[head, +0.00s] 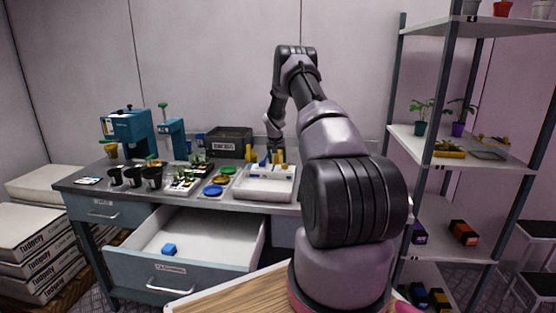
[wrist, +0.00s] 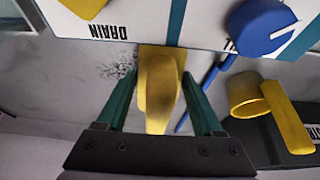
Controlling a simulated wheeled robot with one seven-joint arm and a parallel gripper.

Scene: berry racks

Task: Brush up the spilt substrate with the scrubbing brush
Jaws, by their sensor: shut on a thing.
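My gripper (wrist: 160,75) is seen from above in the wrist view, its two teal fingers on either side of the yellow scrubbing brush (wrist: 157,92). It is shut on the brush. The brush is over the pale worktop, close to the edge of a white panel marked DRAIN. The spilt substrate (wrist: 122,66) shows as dark specks on the worktop, just left of the brush and the left finger. The brush's underside is hidden, so I cannot tell whether it touches the surface. In the head view my gripper is small and partly hidden at the back of the bench.
The white panel (wrist: 140,28) carries a blue knob (wrist: 262,22). A yellow cup-like tool (wrist: 246,97) lies to the right, by a dark box.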

